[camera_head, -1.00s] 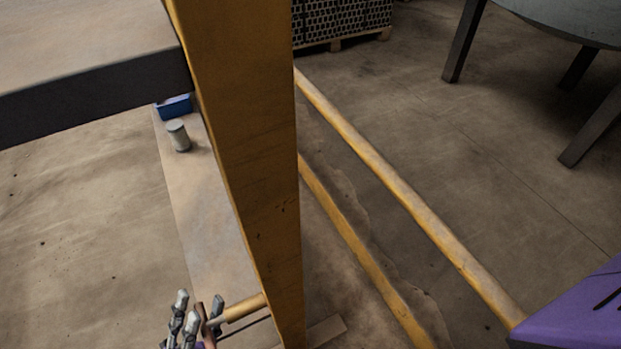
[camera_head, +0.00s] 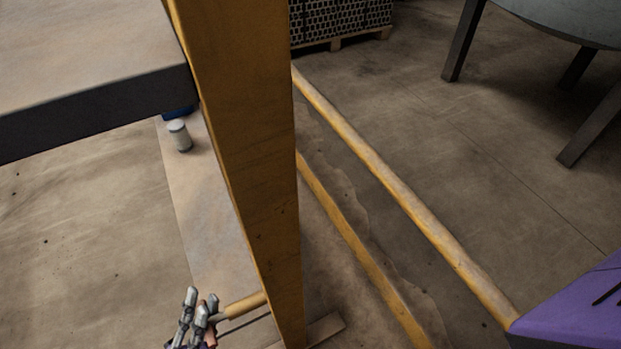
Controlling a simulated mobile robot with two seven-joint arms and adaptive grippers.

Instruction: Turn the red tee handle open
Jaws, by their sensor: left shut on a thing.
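My left gripper (camera_head: 200,312) is at the bottom left of the head view, beside the yellow post (camera_head: 250,170). A short yellow-tan stem (camera_head: 245,305) sticks out to the left from the post's lower part and ends at the gripper's fingers. The fingers are shut around the end of this stem, where the red tee handle's crossbar is. The crossbar is mostly hidden by the fingers, so its angle cannot be told. My right gripper is not in view.
A grey table slab (camera_head: 95,100) reaches in at the upper left, close to the post. A grey cylinder (camera_head: 179,135) stands on a pale floor strip beyond the gripper. Yellow rails (camera_head: 400,195) run along the floor at right. A round dark table (camera_head: 575,20) stands far right.

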